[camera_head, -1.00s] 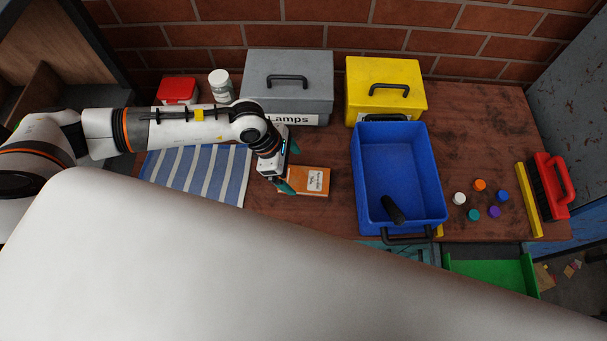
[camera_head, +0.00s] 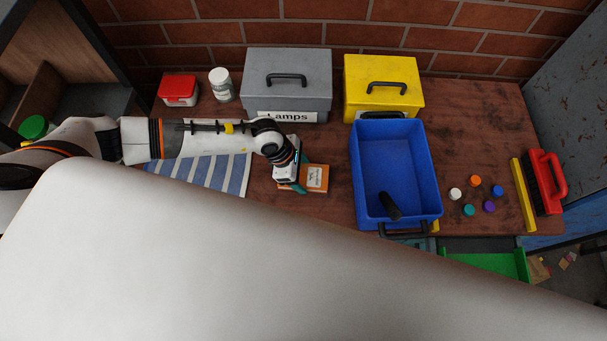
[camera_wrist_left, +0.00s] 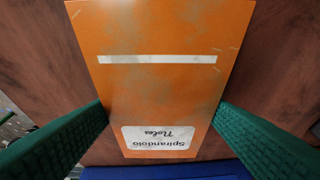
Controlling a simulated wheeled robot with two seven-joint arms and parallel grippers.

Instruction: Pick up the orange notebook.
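The orange notebook (camera_head: 316,180) lies on the brown table, left of the blue bin. In the left wrist view the notebook (camera_wrist_left: 160,90) fills the middle, with a white stripe and a white label that appears upside down. My left gripper (camera_head: 302,174) is down over the notebook's left part in the head view. In the left wrist view its two green fingers (camera_wrist_left: 162,112) stand open, one at each side edge of the notebook. They are very close to the edges; whether they touch is unclear. My right gripper is not in view.
A blue bin (camera_head: 436,190) with a black handled item inside stands right of the notebook. A grey "Lamps" box (camera_head: 285,70) and a yellow box (camera_head: 400,75) stand behind. A striped cloth (camera_head: 225,172) lies left. Several coloured caps and a red brush (camera_head: 553,180) are far right.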

